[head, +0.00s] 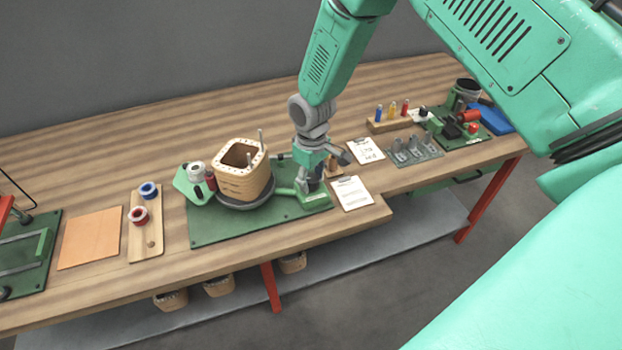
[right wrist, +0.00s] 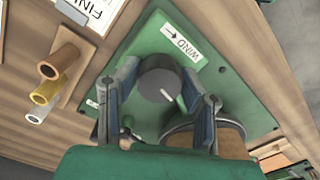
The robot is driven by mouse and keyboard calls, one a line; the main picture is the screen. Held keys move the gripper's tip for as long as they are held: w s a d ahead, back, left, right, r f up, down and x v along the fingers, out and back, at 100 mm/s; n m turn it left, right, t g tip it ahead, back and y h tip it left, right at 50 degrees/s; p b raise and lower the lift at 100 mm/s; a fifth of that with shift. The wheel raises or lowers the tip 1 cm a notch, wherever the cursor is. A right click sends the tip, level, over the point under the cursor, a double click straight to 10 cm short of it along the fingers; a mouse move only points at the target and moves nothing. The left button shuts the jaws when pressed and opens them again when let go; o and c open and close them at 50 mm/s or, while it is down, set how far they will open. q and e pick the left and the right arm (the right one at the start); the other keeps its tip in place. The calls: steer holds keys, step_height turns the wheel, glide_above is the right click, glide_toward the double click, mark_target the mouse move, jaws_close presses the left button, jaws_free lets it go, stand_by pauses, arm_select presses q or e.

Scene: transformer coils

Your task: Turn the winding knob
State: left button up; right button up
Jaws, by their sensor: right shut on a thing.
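The winding knob (right wrist: 158,76) is a dark grey round knob with a white pointer mark. It sits on a green plate beside a white label (right wrist: 183,45) reading "WIND" with an arrow. My right gripper (right wrist: 160,88) has one finger on each side of the knob and is shut on it. In the head view my right gripper (head: 311,180) reaches down to the right end of the green winding base (head: 215,228) and hides the knob there. A tan square coil former (head: 242,182) stands on a dark round turntable left of the gripper. My left gripper is not in view.
Clipboards (head: 352,193) lie just right of the gripper. Red and blue rolls lie on a board (head: 145,230) to the left, beside an orange sheet (head: 90,238).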

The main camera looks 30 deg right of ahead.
mark_target(311, 176)
steer(key=shift+w+r, duration=0.15)
steer(key=shift+w, duration=0.1)
stand_by(0.5)
steer(key=o, duration=1.1)
steer(key=shift+c, duration=0.2)
steer(key=shift+o, duration=0.3)
steer(key=shift+s, duration=0.1)
step_height(311, 176, up, 12)
steer(key=shift+f, duration=0.2)
steer(key=shift+d, duration=0.1)
